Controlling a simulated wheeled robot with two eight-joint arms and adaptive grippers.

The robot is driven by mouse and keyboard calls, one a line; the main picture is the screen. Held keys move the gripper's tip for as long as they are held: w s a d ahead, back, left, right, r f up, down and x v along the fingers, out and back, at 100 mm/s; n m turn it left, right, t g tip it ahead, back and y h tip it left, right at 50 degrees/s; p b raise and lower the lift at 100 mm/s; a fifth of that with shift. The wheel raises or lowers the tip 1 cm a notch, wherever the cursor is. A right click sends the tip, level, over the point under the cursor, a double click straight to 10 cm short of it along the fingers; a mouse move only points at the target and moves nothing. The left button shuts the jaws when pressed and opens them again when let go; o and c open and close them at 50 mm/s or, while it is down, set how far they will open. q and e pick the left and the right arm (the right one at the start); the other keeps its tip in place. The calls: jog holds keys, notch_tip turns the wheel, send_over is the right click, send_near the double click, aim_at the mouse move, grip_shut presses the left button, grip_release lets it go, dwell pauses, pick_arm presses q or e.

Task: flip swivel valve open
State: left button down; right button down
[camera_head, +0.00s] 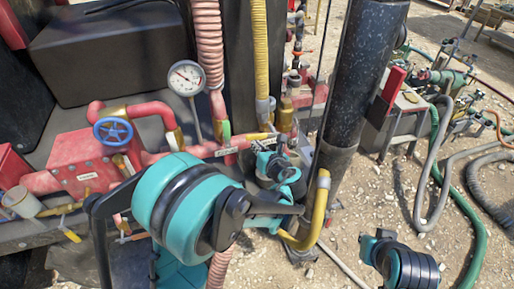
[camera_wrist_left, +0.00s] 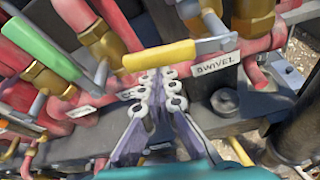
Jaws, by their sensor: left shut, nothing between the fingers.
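The swivel valve has a yellow lever handle (camera_wrist_left: 158,55), lying nearly level across the wrist view, with a metal stem at its right end. A white "SWIVEL" label (camera_wrist_left: 217,67) sits on the red pipe just right of it. In the head view the yellow handle (camera_head: 260,136) shows small on the red manifold. My left gripper (camera_wrist_left: 159,88) is shut and empty, its fingertips just below the handle in the wrist view; I cannot tell if they touch. In the head view my left gripper (camera_head: 270,152) is small, partly hidden by my arm. My right gripper is out of view.
A green lever (camera_wrist_left: 40,45) stands to the left of the yellow one. A pressure gauge (camera_head: 186,78), blue handwheel (camera_head: 113,131) and red pipes are at the left. A thick black post (camera_head: 357,85) rises close on the right, with hoses on gravel beyond.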

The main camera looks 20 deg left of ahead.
aim_at(259, 137)
pick_arm(q)
jog(key=shift+d+r+m+g+y+b, duration=0.15)
jog(key=shift+r+m+g+y+b, duration=0.2)
jog(key=shift+r+m+y, duration=0.45)
jog(key=shift+w+d+r+m+b, duration=0.1)
jog(key=shift+d+r+m+b, duration=0.1)
jog(key=shift+r+m, duration=0.35)
jog(key=shift+w+d+r+m+b, duration=0.1)
jog(key=shift+r+m+b, duration=0.05)
jog(key=shift+r+m, duration=0.35)
jog(key=w+d+r+b, duration=0.1)
jog(key=w+d+r, duration=0.2)
jog(key=d+r, duration=0.1)
jog(key=shift+d+r+b, duration=0.15)
jog(key=shift+r+b, duration=0.05)
jog(key=shift+b, duration=0.1)
